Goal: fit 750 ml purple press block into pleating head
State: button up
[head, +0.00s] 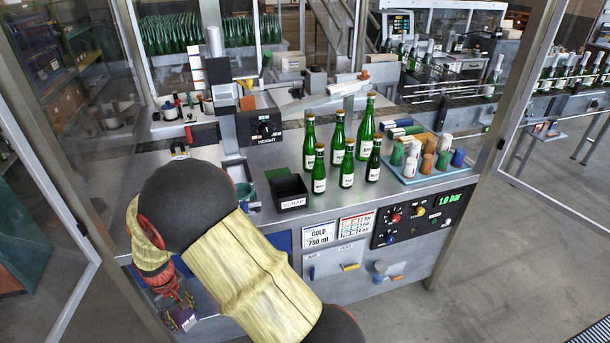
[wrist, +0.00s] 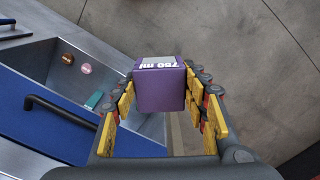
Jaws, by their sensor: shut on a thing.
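The purple press block (wrist: 160,92), marked "750 ml" on its top edge, sits between the yellow-padded fingers of my gripper (wrist: 163,112) in the wrist view. My gripper is shut on it. In the head view the block (head: 184,318) shows small at the lower left, below my gripper (head: 178,300), in front of the bench and low down. A grey column with a dark top block (head: 219,70) stands on the bench beside the HEIGHT dial; I take it to be the pleating head station. My arm hides part of the bench in front of it.
In the wrist view an open metal drawer (wrist: 92,72) holds round brown and pink pieces and a teal one, next to a blue panel with a black handle (wrist: 62,112). Green bottles (head: 340,140), a SCRAP bin (head: 289,192) and a tray of coloured capsules (head: 452,170) stand on the bench.

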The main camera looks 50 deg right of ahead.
aim_at(224, 94)
jog(key=k+j+z, duration=0.1)
jog(key=z, duration=1.25)
